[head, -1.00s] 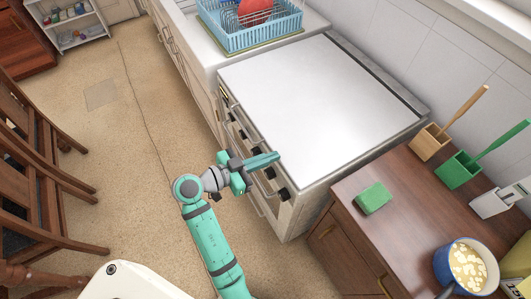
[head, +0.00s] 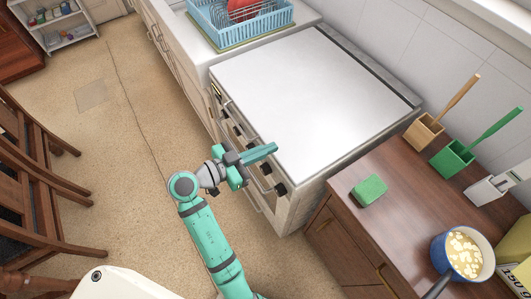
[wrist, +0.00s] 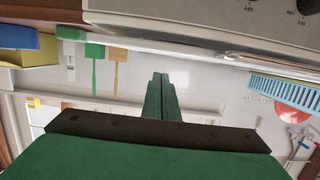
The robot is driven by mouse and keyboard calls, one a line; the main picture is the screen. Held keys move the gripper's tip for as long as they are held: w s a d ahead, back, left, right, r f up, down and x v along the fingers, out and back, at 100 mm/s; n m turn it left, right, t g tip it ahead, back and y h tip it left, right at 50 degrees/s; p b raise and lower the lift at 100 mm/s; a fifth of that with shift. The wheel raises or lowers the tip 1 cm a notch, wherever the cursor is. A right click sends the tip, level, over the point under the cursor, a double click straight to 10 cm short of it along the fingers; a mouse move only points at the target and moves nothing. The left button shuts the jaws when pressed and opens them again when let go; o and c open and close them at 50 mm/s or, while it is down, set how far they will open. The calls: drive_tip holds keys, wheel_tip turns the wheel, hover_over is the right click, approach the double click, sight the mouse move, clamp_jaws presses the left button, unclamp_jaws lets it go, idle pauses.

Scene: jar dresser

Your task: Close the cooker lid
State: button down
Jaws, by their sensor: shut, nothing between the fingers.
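The cooker stands against the tiled wall, with its flat white lid (head: 318,95) lying down level over the top in the head view. Its front (head: 240,135) carries several dark knobs and a rail. My gripper (head: 272,149) is at the front edge of the lid, near the knobs; its green fingers are together and hold nothing. I cannot tell whether they touch the lid. In the wrist view, which is upside down, my shut gripper (wrist: 160,78) points toward the wall, and the cooker front (wrist: 225,20) shows along the top.
A brown dresser at the right bears a green sponge (head: 369,190), a blue pot (head: 462,254) and brush holders (head: 452,158). A blue dish rack (head: 238,24) stands on the counter beyond the cooker. Chairs (head: 40,185) stand at the left; the floor between is clear.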

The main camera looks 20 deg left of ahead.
drive_tip(key=r+v, duration=0.1)
drive_tip(key=v, duration=0.9)
drive_tip(key=shift+a+r, duration=0.2)
drive_tip(key=shift+a, duration=0.1)
drive_tip(key=shift+s, duration=0.1)
